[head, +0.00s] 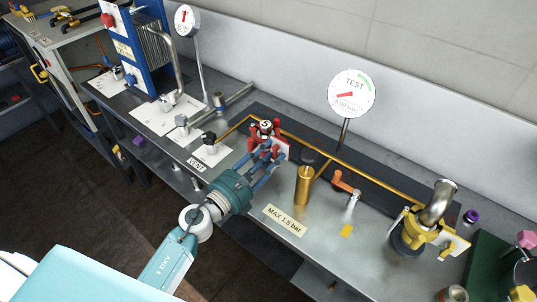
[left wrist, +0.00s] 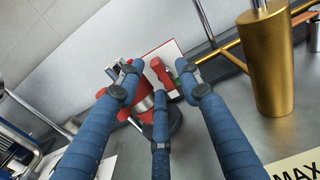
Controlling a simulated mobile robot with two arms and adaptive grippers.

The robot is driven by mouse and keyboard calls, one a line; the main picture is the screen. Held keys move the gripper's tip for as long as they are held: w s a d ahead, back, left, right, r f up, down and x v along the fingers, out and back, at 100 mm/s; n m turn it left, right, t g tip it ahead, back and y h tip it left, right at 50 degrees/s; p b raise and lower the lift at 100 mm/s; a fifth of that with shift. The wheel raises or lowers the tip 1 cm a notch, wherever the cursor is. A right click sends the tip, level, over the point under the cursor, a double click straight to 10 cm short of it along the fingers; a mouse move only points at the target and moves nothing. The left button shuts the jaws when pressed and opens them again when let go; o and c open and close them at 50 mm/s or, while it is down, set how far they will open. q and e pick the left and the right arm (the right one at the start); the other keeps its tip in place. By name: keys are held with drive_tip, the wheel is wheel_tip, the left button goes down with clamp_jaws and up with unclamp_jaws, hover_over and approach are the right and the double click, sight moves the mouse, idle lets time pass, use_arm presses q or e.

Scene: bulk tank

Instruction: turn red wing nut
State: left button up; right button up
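The red wing nut (head: 265,133) sits on a dark round fitting at the back of the steel bench in the head view. In the left wrist view its red wings (left wrist: 160,72) show between and behind my fingers. My left gripper (head: 266,154) reaches it from the front. In the left wrist view its blue fingers (left wrist: 158,78) are spread around the red parts, with gaps between the fingertips. I cannot tell whether any finger touches the nut. The fingers hide part of the nut and its fitting. My right gripper is not in view.
A brass cylinder (head: 303,186) stands close to the right of my gripper. A TEST gauge (head: 352,94) rises behind on a thin post. An orange-handled valve (head: 345,184) and a yellow clamp with a bent pipe (head: 411,232) are farther right. A black-knobbed valve (head: 209,140) stands left.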

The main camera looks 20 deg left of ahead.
use_arm(q)
clamp_jaws()
